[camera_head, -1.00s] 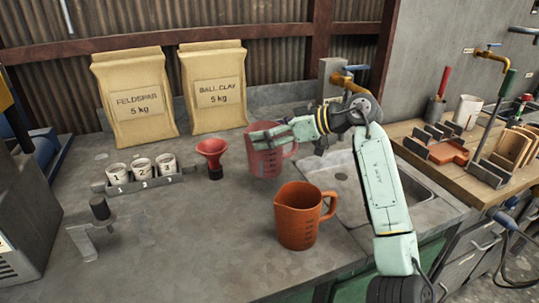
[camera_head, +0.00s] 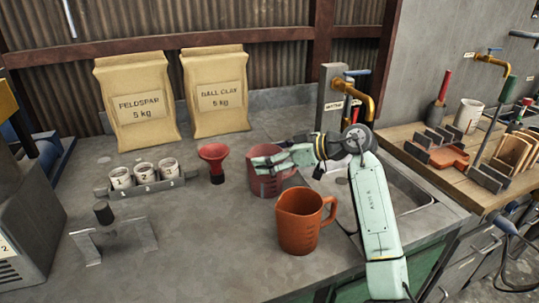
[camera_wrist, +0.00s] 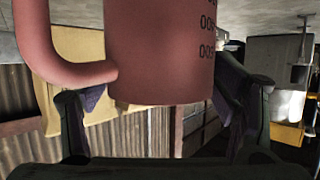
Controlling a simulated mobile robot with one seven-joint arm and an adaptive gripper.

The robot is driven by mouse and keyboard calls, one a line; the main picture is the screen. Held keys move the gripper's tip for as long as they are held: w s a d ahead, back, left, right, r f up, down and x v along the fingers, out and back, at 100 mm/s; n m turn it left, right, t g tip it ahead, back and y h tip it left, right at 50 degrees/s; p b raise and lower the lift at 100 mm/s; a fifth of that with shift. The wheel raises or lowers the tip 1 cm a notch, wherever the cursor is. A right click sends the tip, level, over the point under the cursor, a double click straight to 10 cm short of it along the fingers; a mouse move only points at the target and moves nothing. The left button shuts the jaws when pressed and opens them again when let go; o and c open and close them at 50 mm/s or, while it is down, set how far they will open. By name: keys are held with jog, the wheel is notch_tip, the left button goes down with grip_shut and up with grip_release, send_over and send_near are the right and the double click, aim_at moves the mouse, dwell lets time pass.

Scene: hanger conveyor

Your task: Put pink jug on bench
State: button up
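The pink jug (camera_head: 264,186) is upright over the bench (camera_head: 190,240), behind the orange jug (camera_head: 297,228) and right of the red funnel. I cannot tell whether its base touches the bench. My gripper (camera_head: 262,161) reaches in from the right across the jug's upper part and hides some of it. In the wrist view the pink jug (camera_wrist: 160,50) fills the space between my two fingers (camera_wrist: 158,100), with its handle at the left; the view is upside down. The fingers appear closed around the jug's body. The orange jug stands on the bench nearer the camera.
The red funnel (camera_head: 213,160) stands close left of the pink jug. Several numbered cups in a rack (camera_head: 148,184) are further left, with two clay bags (camera_head: 216,92) behind. A sink (camera_head: 408,190) and tap (camera_head: 358,92) are at right.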

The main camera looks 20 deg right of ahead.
jog(key=shift+o, duration=0.9)
jog(key=shift+r, duration=0.2)
jog(key=b+v, duration=0.3)
jog(key=v, duration=0.9)
